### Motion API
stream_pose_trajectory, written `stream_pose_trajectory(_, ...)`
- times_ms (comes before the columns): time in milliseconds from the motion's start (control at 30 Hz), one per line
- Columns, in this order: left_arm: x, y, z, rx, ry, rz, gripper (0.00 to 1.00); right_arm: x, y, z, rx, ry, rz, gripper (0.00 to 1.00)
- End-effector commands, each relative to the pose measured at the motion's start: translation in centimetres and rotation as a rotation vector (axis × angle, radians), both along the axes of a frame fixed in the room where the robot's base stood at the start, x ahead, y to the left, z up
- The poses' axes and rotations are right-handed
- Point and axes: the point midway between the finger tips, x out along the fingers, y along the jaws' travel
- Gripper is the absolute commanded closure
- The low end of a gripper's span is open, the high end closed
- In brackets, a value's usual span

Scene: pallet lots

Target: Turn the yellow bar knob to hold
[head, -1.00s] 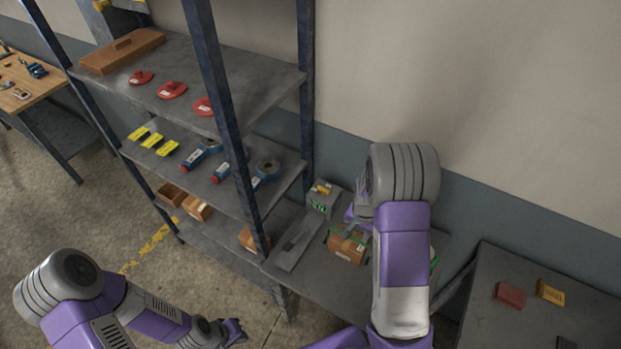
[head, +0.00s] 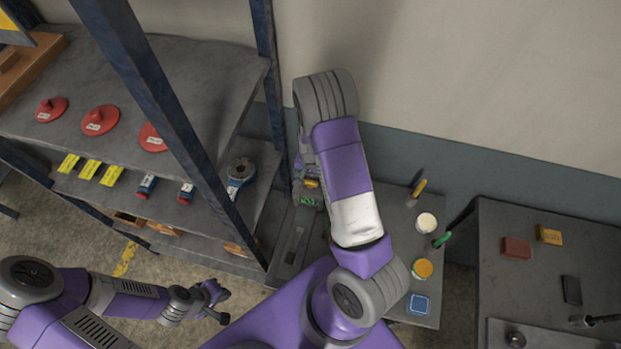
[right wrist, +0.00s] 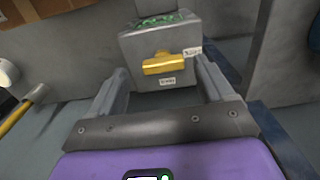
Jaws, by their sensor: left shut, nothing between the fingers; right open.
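The yellow bar knob (right wrist: 163,63) sits on the front of a grey box (right wrist: 190,42) in the right wrist view. Its bar lies nearly level. White labels (right wrist: 167,81) are beside and below it, too small to read surely. In the head view the knob (head: 312,183) and box show small beside my right arm. My right gripper (right wrist: 162,74) is open, with its fingers to either side of the knob and nothing held; contact cannot be told. My left gripper (head: 219,299) is shut and empty, low at the left, away from the box.
A shelf rack (head: 180,70) with red discs (head: 100,120) and yellow tags (head: 90,169) stands at left. The bench (head: 398,200) holds a white-topped cup (head: 427,222), a yellow-topped one (head: 422,268) and a blue square (head: 418,304). Another table (head: 510,210) stands at right.

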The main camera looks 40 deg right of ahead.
Motion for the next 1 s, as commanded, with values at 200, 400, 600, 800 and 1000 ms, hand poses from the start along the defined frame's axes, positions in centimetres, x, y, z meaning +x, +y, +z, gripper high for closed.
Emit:
stream_pose_trajectory(200, 0.1, 0.0, 0.0, 0.0, -0.002, 0.001, 1.0, 0.0, 0.0, -1.7, 0.001, -0.001, -0.002, 0.19)
stream_pose_trajectory(400, 0.1, 0.0, 0.0, 0.0, -0.002, 0.001, 1.0, 0.1, 0.0, -1.8, 0.0, -0.002, -0.001, 0.19)
stream_pose_trajectory(600, 0.1, 0.0, 0.0, 0.0, -0.002, 0.001, 1.0, 0.1, 0.0, -1.8, 0.0, -0.002, -0.001, 0.41)
stream_pose_trajectory(800, 0.1, 0.0, 0.0, 0.0, -0.002, 0.001, 1.0, 0.1, 0.0, -1.8, 0.0, -0.002, -0.001, 0.71)
stream_pose_trajectory(1000, 0.1, 0.0, -0.1, 0.0, -0.002, 0.001, 1.0, 0.1, 0.0, -1.8, 0.0, -0.002, 0.008, 0.75)
